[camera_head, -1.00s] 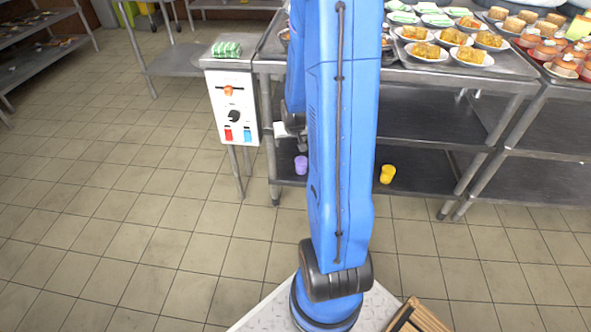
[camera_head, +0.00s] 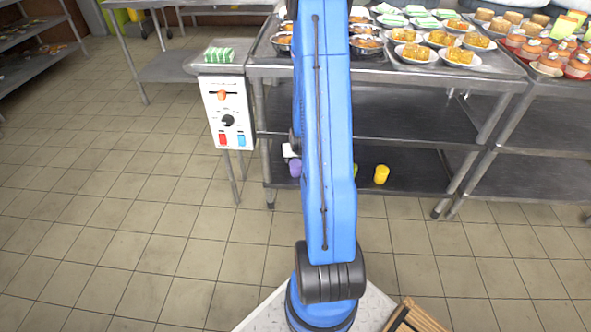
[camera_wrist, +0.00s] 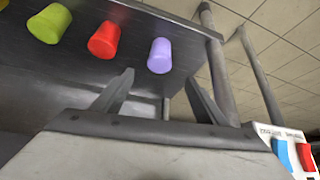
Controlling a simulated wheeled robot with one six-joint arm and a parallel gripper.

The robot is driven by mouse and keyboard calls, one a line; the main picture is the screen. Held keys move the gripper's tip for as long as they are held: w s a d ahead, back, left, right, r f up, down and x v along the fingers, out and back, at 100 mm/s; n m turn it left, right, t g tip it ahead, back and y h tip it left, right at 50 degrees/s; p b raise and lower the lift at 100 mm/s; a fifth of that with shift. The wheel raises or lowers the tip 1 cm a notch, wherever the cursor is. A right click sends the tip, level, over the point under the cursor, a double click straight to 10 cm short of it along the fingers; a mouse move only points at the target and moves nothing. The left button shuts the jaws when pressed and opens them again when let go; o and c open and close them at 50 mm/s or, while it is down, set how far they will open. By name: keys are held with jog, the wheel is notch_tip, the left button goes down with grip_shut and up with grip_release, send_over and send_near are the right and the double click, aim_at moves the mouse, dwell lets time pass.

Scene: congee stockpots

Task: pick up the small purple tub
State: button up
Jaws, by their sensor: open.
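The small purple tub (camera_head: 295,169) stands on the low shelf of the steel table, partly behind my blue arm. It also shows in the wrist view (camera_wrist: 159,56), above and beyond my fingertips in the picture. My gripper (camera_wrist: 160,76) is open and empty, its two fingers spread to either side of the tub's line, with a gap to the tub. In the head view the gripper is mostly hidden by the arm; a small white part shows just above the tub.
A red tub (camera_wrist: 104,40) and a yellow-green tub (camera_wrist: 49,24) stand in a row with the purple one. A yellow tub (camera_head: 381,175) shows right of my arm. A table leg (camera_head: 268,160) and control box (camera_head: 228,112) are at left. Dishes fill the tabletop. The left floor is clear.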

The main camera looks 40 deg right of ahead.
aim_at(296, 165)
jog(key=x, duration=1.5)
jog(key=shift+w+d+f, duration=0.1)
jog(key=shift+d+f, duration=0.05)
jog(key=shift+f, duration=0.15)
jog(key=c, duration=1.1)
jog(key=shift+r, duration=0.1)
jog(key=shift+c, duration=0.2)
